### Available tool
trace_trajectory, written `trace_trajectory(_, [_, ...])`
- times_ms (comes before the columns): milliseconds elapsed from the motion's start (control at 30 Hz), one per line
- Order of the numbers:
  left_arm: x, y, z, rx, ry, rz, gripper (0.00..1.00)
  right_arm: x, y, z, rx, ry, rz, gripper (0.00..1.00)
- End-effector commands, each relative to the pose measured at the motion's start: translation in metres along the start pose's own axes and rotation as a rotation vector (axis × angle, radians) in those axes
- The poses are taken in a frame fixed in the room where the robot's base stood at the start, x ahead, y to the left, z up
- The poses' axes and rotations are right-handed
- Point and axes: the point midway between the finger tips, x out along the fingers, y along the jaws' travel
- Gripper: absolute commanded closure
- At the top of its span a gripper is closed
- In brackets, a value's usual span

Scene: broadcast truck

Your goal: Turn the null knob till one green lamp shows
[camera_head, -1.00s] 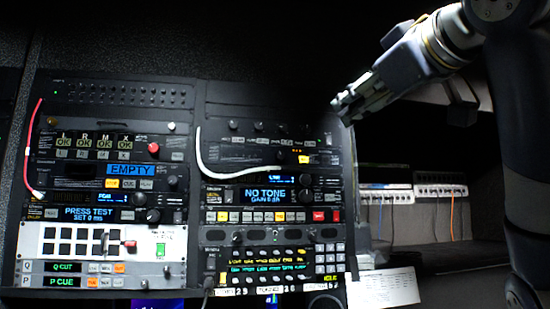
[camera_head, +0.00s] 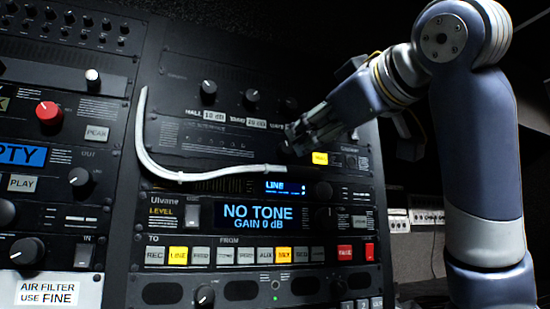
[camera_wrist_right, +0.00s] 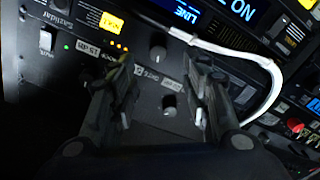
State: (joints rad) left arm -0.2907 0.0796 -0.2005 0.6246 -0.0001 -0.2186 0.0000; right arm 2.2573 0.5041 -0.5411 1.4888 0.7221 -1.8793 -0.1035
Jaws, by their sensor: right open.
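My right gripper (camera_head: 292,138) is in front of the rack's upper panel, near its right side, with the jaws open and empty. In the right wrist view the fingers (camera_wrist_right: 161,64) point at a panel of small dark knobs. One knob (camera_wrist_right: 158,53) appears between the fingertips, and another knob (camera_wrist_right: 169,102) shows lower between the fingers. I cannot tell which knob is the null knob. A row of small amber lamps (camera_wrist_right: 115,45) is lit, and a single green lamp (camera_wrist_right: 66,47) glows to its left. In the head view the gripper covers part of this panel.
A white cable (camera_head: 165,170) loops across the panel below the knobs. A display reading NO TONE (camera_head: 252,213) and a row of buttons (camera_head: 245,255) sit beneath. A red knob (camera_head: 48,113) stands on the left rack. White boxes (camera_head: 425,217) stand at the right behind my arm.

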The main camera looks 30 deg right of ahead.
Motion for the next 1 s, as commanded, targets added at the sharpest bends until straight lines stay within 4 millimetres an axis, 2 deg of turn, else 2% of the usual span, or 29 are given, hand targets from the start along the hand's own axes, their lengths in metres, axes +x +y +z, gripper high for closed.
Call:
trace_trajectory(167, [-0.013, 0.002, 0.008, 0.000, -0.015, 0.002, 1.00, 0.019, 0.002, -0.002, 0.000, -0.003, 0.000, 0.56])
trace_trajectory(400, [-0.038, 0.004, 0.025, 0.000, -0.042, 0.006, 1.00, 0.066, 0.003, -0.003, 0.000, -0.005, -0.002, 0.56])
trace_trajectory(600, [-0.051, 0.003, 0.014, 0.000, -0.029, 0.004, 1.00, 0.095, 0.002, -0.002, 0.001, -0.004, 0.000, 0.56])
trace_trajectory(800, [-0.054, -0.001, -0.010, -0.001, 0.008, 0.000, 1.00, 0.106, 0.001, 0.000, 0.001, -0.001, 0.001, 0.56])
trace_trajectory(1000, [-0.053, 0.000, -0.004, -0.001, -0.001, 0.001, 1.00, 0.107, 0.000, 0.001, 0.001, -0.001, 0.000, 0.56])
